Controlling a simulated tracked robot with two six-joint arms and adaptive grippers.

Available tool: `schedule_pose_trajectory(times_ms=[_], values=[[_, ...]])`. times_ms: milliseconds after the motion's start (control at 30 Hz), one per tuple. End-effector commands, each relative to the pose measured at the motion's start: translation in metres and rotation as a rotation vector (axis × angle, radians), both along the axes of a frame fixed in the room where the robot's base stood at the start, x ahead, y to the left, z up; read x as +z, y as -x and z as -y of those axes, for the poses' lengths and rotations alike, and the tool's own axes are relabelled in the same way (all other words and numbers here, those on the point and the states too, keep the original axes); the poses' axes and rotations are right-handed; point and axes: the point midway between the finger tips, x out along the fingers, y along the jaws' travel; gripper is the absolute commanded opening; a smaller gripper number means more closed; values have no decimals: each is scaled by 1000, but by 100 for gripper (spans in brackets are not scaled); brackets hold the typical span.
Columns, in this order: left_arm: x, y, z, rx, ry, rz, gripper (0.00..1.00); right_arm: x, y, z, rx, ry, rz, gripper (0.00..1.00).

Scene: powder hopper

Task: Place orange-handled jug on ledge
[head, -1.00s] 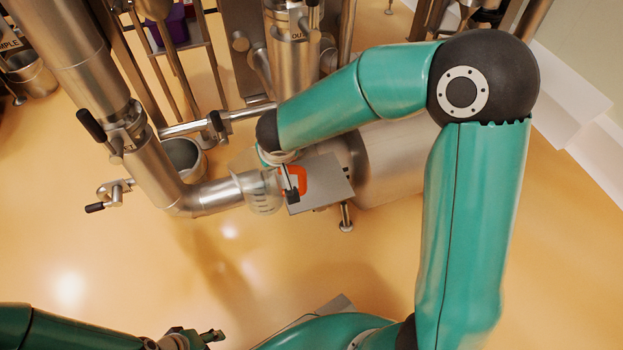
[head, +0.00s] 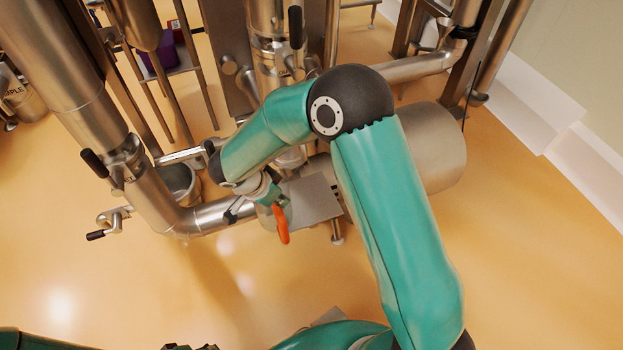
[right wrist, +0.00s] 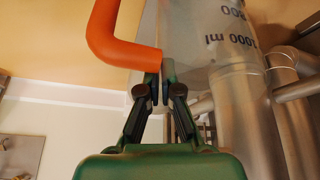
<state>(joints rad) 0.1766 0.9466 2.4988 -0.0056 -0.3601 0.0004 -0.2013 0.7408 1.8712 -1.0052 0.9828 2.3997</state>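The orange-handled jug is clear and shows best by its orange handle (head: 282,225), at the left edge of the grey ledge (head: 318,203) in the head view. Its clear body is mostly hidden by my right gripper (head: 275,198). In the right wrist view, the handle (right wrist: 115,38) and the clear wall with "1000 ml" marks fill the top. The right fingertips (right wrist: 160,84) are close together at the handle's end and look shut on it. I cannot tell whether the jug touches the ledge. My left gripper (head: 190,347) barely shows at the bottom edge.
A steel pipe (head: 212,217) ends just left of the jug. A steel pot (head: 180,185) stands farther back left. The orange floor in front is clear.

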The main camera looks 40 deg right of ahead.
Motion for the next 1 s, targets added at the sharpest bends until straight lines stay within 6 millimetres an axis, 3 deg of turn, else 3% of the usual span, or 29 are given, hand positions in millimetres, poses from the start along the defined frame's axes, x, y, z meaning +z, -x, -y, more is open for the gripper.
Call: schedule_pose_trajectory(times_ms=[33, 200, 467, 700, 1000], values=[[0, 0, 0, 0, 0, 0, 40, 0, -1, 16, -7, -1, 1, 0], [0, 0, 0, 0, 0, 0, 40, 0, -5, 50, -4, -1, 2, 0], [0, 0, 0, 0, 0, 0, 40, 1, -8, 71, 1, -1, 3, 0], [1, 0, 0, 0, 0, 0, 40, 1, -11, 107, 0, 0, 2, 0], [0, 0, 0, 0, 0, 0, 40, -6, -12, 109, 4, -1, 2, 0]])
